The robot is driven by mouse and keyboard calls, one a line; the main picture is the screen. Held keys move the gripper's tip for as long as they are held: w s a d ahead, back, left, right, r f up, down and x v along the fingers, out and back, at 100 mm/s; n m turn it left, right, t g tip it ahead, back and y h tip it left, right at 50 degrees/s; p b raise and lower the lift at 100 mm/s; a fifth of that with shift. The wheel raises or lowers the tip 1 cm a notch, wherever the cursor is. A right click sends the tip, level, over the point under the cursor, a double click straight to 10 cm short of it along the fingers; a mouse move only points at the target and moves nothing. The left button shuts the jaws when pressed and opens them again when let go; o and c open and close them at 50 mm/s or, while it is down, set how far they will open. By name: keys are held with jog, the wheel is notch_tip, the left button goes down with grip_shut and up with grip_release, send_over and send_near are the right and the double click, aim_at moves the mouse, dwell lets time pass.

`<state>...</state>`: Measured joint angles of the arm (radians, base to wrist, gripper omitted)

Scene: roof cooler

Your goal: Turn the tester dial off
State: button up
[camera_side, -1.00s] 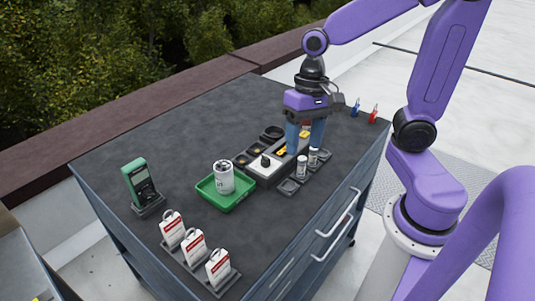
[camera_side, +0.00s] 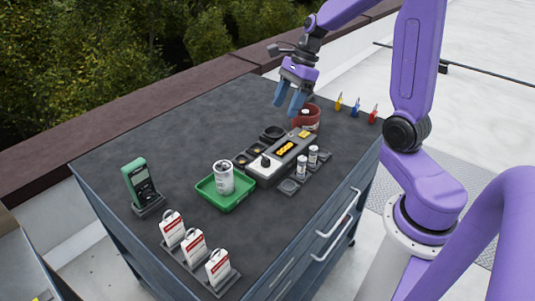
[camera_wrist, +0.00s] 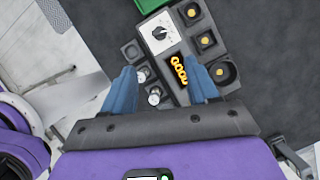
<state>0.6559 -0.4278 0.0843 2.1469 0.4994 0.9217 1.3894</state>
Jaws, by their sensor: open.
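The display (camera_wrist: 179,70) is lit and reads GOOD in yellow-orange. My gripper (camera_side: 287,108) is open and empty, raised above the far side of the table, beyond the tester. The wrist view shows its blue fingers (camera_wrist: 160,68) spread apart.
A green tray (camera_side: 228,203) holds a white can (camera_side: 223,177). Two small cylinders (camera_side: 302,165) stand in holders at the tester's right. Dark sockets (camera_side: 248,156) line its left. A red pot (camera_side: 308,118) stands behind. A green meter (camera_side: 139,183) and white tags (camera_side: 193,247) are nearer.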

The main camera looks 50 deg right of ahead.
aim_at(266, 160)
jog(key=x, duration=1.6)
jog(key=shift+s+d, duration=0.1)
jog(key=shift+d, duration=0.05)
jog(key=c, duration=1)
jog(key=shift+c, duration=0.2)
